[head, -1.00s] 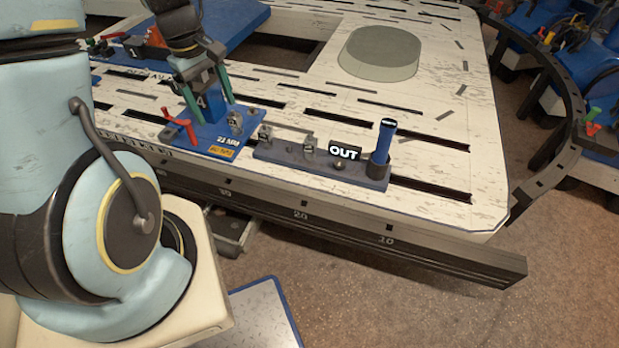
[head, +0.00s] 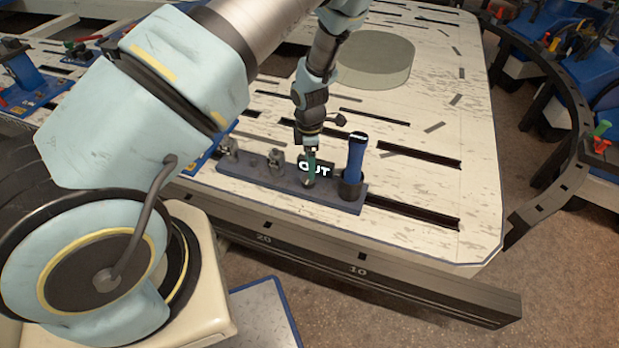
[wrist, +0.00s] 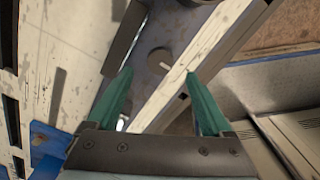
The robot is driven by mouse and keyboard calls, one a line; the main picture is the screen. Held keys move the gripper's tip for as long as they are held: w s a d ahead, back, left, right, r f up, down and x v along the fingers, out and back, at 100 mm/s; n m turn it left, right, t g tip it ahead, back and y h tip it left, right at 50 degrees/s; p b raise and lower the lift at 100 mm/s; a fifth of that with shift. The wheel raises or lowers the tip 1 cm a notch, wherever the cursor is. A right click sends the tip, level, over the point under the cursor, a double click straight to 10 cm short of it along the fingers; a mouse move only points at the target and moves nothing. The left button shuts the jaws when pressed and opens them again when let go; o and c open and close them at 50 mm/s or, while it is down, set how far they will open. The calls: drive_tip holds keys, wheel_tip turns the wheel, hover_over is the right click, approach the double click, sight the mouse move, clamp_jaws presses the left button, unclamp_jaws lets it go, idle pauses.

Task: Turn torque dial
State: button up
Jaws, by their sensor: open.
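A small round dark dial (wrist: 159,60) with a pale pointer line shows in the wrist view, between and just beyond my fingertips. My gripper (wrist: 159,76) is open, with its green fingers spread and nothing between them; the fingers look apart from the dial. The dial is mostly hidden behind my fingers there.
An upright blue handle (head: 356,158) stands in a dark holder at the strip's right end. Small metal fittings (head: 276,160) stand on the strip to the left. A grey-green round block (head: 375,62) lies farther back. The slotted bench top (head: 440,215) is clear at right.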

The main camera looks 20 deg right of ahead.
sight(308, 183)
wheel_tip(308, 183, down, 7)
drive_tip(key=shift+a+r, duration=0.1)
drive_tip(key=shift+r, duration=0.1)
clamp_jaws()
idle(0.7)
